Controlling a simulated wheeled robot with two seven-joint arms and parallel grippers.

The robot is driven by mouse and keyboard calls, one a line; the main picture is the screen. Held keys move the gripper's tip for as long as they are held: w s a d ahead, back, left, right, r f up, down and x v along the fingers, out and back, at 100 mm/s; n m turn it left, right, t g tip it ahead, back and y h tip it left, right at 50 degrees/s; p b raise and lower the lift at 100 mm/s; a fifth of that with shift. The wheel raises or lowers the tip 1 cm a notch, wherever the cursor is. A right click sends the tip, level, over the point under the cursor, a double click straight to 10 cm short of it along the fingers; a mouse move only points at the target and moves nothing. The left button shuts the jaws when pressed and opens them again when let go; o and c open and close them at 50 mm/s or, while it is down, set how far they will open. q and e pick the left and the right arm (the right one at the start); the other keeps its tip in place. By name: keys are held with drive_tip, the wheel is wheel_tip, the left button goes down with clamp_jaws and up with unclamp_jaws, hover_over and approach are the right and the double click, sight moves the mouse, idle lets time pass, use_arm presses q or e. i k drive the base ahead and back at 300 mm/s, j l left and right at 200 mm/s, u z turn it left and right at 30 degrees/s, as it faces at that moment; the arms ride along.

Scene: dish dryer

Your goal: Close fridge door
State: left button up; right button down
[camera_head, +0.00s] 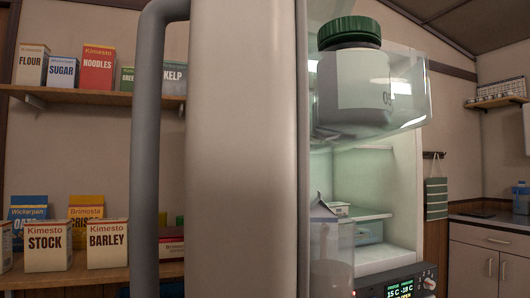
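The fridge door (240,150) stands open close in front of me, seen nearly edge-on, and fills the middle of the view. Its long grey handle (147,130) runs down the door's left side. To the right of the door the lit fridge interior (375,190) shows, with a shelf (365,215) and a control panel (402,288) at the bottom. A clear door bin (411,90) holds a white jar with a green lid (350,75). A carton (322,210) stands in a lower bin. Neither gripper shows in this view.
Wooden wall shelves with food boxes, such as the noodles box (98,68) and the barley box (107,243), are on the left behind the door.

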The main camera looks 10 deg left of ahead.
sight(250, 141)
drive_tip(key=j+z, duration=0.3)
drive_tip(key=j, duration=0.25)
drive_tip(key=j+z, duration=0.3)
drive_tip(key=j, duration=0.25)
drive_tip(key=k+j, duration=0.15)
drive_tip(key=j, duration=0.2)
drive_tip(key=k+j+z, duration=0.1)
drive_tip(key=j, duration=0.25)
drive_tip(key=k+j, duration=0.25)
drive_tip(key=k+j+z, duration=0.15)
drive_tip(key=j, duration=0.15)
drive_tip(key=k+j+z, duration=0.1)
drive_tip(key=j, duration=0.2)
